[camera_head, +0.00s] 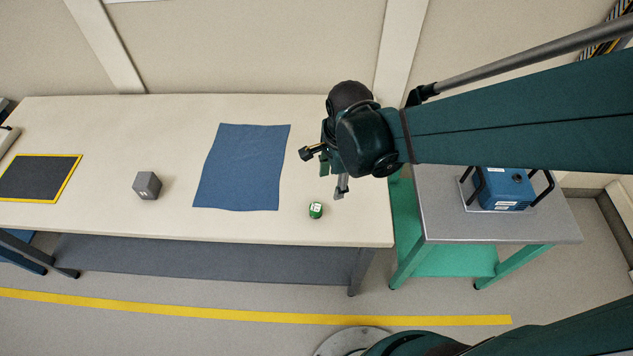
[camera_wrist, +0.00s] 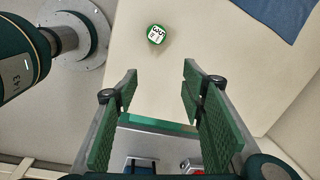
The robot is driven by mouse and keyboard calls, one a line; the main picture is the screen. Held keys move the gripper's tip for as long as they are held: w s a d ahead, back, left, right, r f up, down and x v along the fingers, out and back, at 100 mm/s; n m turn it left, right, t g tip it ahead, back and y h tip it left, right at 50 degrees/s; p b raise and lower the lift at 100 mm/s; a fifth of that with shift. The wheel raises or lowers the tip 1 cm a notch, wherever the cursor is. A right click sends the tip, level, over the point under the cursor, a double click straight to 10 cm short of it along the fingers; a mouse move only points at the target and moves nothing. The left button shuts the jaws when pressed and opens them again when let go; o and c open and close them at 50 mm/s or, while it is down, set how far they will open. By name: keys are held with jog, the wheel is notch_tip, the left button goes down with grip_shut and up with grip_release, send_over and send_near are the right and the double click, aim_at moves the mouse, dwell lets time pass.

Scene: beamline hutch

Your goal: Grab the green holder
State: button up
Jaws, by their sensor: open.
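The green holder (camera_head: 316,210) is a small green piece with a white label on top. It stands on the pale table near its front right corner. In the wrist view the holder (camera_wrist: 156,34) shows beyond the fingertips, apart from them. My gripper (camera_head: 333,180) is above the table's right end, a little above and behind the holder in the head view. In the wrist view my gripper (camera_wrist: 160,80) has its two green-padded fingers spread, with nothing held between them.
A blue cloth (camera_head: 240,170) lies left of the holder. A side table (camera_head: 450,222) with a blue device (camera_head: 502,190) stands at right. The table surface around the holder is clear.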

aim_at(317, 207)
jog(key=a+f+m, duration=0.1)
jog(key=f, duration=0.1)
jog(key=a+f+m, duration=0.1)
jog(key=a+f, duration=0.1)
jog(key=s+a+f+m+g, duration=0.1)
jog(key=shift+a+f+h, duration=0.25)
jog(key=shift+f+h, duration=0.05)
jog(key=shift+f, duration=0.1)
jog(key=shift+f+b, duration=0.3)
jog(key=shift+f, duration=1)
jog(key=shift+f, duration=0.1)
jog(key=shift+a+f+b, duration=0.1)
jog(key=shift+f+b, duration=0.5)
jog(key=shift+f, duration=1.9)
jog(key=shift+c, duration=0.6)
jog(key=c, duration=0.9)
